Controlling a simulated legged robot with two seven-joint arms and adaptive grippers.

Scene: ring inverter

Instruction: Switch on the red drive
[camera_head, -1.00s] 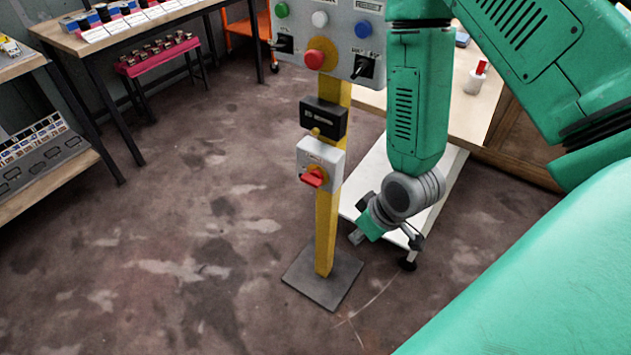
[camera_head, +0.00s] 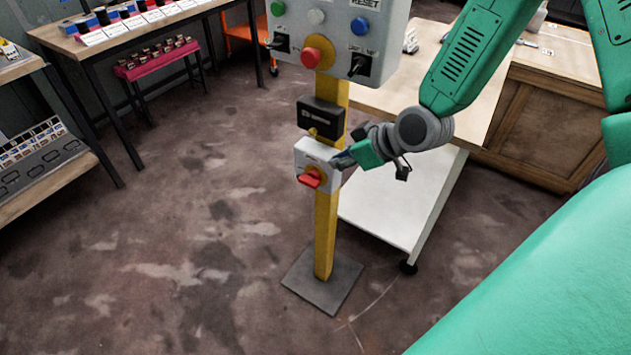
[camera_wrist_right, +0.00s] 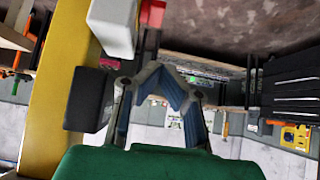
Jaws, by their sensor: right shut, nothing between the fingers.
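The red rotary handle (camera_head: 312,178) sits on a yellow round plate on the front of a white switch box (camera_head: 318,158), fixed to a yellow post (camera_head: 326,235). My right gripper (camera_head: 341,161) is shut and empty. In the head view it is at the right edge of the switch box; I cannot tell whether it touches. In the right wrist view my right gripper (camera_wrist_right: 170,74) is seen close up, with the white box (camera_wrist_right: 112,22) and red handle (camera_wrist_right: 152,13) beyond its fingers at the top. My left gripper is not in view.
Above on the post are a black box (camera_head: 321,116) and a grey panel (camera_head: 387,55) with a red mushroom button (camera_head: 317,52), coloured buttons and black switches. A table with a white lower shelf (camera_head: 395,200) stands behind right. The floor at left is open.

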